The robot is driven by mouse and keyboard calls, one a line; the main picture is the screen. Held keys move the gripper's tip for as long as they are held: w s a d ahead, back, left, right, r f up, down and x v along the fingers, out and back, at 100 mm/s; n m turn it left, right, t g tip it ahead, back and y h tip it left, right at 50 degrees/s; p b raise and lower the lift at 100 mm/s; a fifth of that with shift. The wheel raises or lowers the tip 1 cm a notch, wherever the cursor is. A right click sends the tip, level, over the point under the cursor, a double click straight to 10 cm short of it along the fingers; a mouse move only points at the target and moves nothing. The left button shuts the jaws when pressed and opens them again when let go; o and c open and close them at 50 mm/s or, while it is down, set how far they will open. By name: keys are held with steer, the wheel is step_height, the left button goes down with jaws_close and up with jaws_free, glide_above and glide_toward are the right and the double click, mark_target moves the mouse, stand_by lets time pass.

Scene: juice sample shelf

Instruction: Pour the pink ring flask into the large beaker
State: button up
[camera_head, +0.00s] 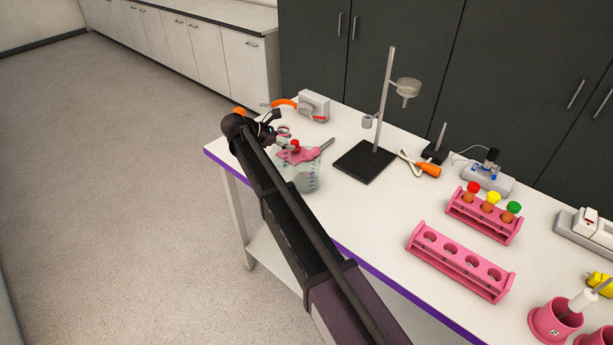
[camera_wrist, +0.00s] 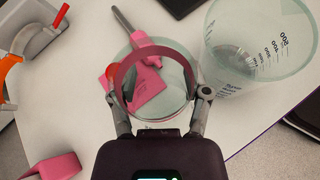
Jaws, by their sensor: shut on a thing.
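My gripper (camera_wrist: 155,100) is shut on the pink ring flask (camera_wrist: 172,108), a clear glass vessel with a dark pink band. One finger is on each side of it. The wrist view looks down on the flask; its exact tilt and its contents cannot be made out. The large beaker (camera_wrist: 225,82), clear with dark graduation marks, stands just right of the flask in the wrist view, and looks empty. In the head view the beaker (camera_head: 306,181) is near the table's front edge, close to my gripper (camera_head: 279,143). The flask is hard to pick out there.
A pink tool with a grey handle (camera_head: 325,146) lies by the beaker. A white device (camera_head: 314,106) with orange parts stands behind. A stand with a black base (camera_head: 364,162) is to the right, then pink racks (camera_head: 459,262).

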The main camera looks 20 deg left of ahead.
steer(key=shift+w+a+f+n+h+b, duration=0.25)
steer(key=shift+a+f+n+h+b, duration=0.3)
steer(key=shift+f+b, duration=0.3)
steer(key=shift+r, duration=0.1)
steer(key=shift+d+r, duration=0.1)
steer(key=shift+r, duration=0.2)
steer(key=shift+w+a+r+p, duration=0.25)
steer(key=shift+a+r+p, duration=0.2)
steer(key=shift+a+p, duration=0.15)
steer(key=shift+w+a+r+p, duration=0.2)
steer(key=shift+a+r+p, duration=0.25)
steer(key=shift+a, duration=0.15)
steer(key=shift+w+a+r+p, duration=0.25)
steer(key=shift+a+r+p, duration=0.2)
steer(key=shift+a+p, duration=0.15)
